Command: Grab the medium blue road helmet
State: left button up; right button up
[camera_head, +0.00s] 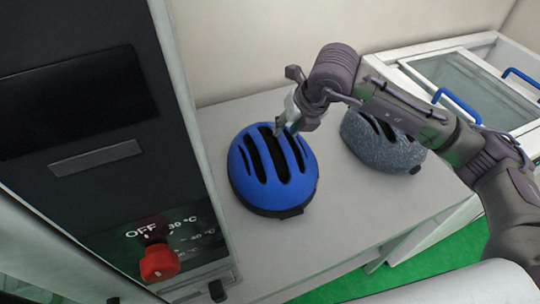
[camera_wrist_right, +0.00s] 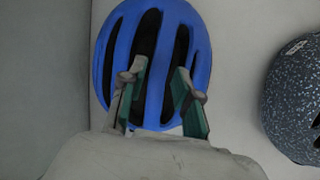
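The blue road helmet (camera_head: 243,178) with long dark vents sits upright on the pale worktop. In the right wrist view the blue helmet (camera_wrist_right: 202,50) fills the upper middle. My right gripper (camera_head: 281,127) is at the helmet's upper, far part, coming from the right. In the wrist view the two fingers of this gripper (camera_wrist_right: 160,78) stand apart in front of the helmet's middle ribs and vents. Whether the fingertips touch the shell or reach into the vents I cannot tell. My left gripper is not in view.
A grey speckled helmet (camera_head: 372,150) sits to the right, partly behind my right arm; it also shows in the wrist view (camera_wrist_right: 296,100). A dark panel with a red knob (camera_head: 159,262) stands close on the left. A white cabinet with blue handles (camera_head: 458,105) is at right.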

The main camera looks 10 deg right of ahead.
aim_at(281, 136)
jog(key=shift+w+a+f, duration=0.1)
jog(key=shift+f, duration=0.35)
jog(key=p+x, duration=0.1)
jog(key=x, duration=0.2)
jog(key=shift+f, duration=0.3)
jog(key=shift+w+f, duration=0.15)
jog(key=shift+f, duration=0.05)
jog(key=shift+c, duration=0.5)
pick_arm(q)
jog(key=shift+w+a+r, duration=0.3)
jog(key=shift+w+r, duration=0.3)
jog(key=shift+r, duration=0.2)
pick_arm(e)
grip_shut()
